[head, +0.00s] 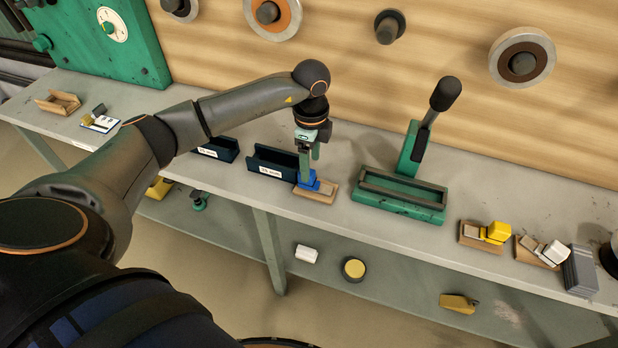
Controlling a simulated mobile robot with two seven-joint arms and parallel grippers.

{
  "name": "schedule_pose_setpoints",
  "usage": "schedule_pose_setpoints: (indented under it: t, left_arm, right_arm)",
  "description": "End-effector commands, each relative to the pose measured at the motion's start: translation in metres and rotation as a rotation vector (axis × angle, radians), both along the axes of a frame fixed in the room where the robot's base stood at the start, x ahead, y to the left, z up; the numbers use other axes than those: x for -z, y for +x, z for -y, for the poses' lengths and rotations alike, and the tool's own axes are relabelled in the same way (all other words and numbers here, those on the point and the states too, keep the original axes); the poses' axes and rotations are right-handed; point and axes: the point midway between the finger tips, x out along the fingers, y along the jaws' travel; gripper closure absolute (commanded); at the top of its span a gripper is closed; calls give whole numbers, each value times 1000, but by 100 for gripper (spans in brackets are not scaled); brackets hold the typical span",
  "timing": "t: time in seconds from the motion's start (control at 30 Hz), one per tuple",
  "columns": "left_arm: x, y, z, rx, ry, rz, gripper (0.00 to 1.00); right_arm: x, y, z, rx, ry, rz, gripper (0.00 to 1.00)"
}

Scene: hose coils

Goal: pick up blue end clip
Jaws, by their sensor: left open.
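The blue end clip (322,187) sits on a small wooden block (316,195) on the bench top, right of a dark labelled bin. My left gripper (308,182) points down at the clip, with its fingers at the clip's left side. The fingers are open. The far finger and any contact with the clip are too small to make out. My right gripper is not in view.
Two dark bins (271,162) stand left of the clip. A green lever press (400,190) stands to its right. Yellow (495,232) and white (553,252) clips lie on wooden blocks farther right. The bench's front edge (340,223) runs close by.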

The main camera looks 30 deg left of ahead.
Motion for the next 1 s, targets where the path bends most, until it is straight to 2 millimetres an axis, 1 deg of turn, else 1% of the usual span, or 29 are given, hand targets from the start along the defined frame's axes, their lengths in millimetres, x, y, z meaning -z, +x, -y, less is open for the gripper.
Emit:
schedule_pose_setpoints:
  t: [0.17, 0.33, 0.4, 0.5, 0.77, 1.0]
  left_arm:
    - [13, -1, -1, 1, 0, -2, 28]
    - [38, -4, -4, 0, -2, -4, 28]
    - [48, -3, -3, 2, -2, -3, 28]
    - [57, -3, -4, 1, -1, -1, 28]
    - [59, -2, -4, 2, -2, 1, 28]
    - [58, -2, -4, 2, -2, 1, 54]
  right_arm:
    - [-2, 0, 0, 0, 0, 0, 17]
    - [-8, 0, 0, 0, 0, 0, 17]
    - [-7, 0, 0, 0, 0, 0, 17]
    - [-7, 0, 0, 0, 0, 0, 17]
    - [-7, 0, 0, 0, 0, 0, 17]
    - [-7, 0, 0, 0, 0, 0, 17]
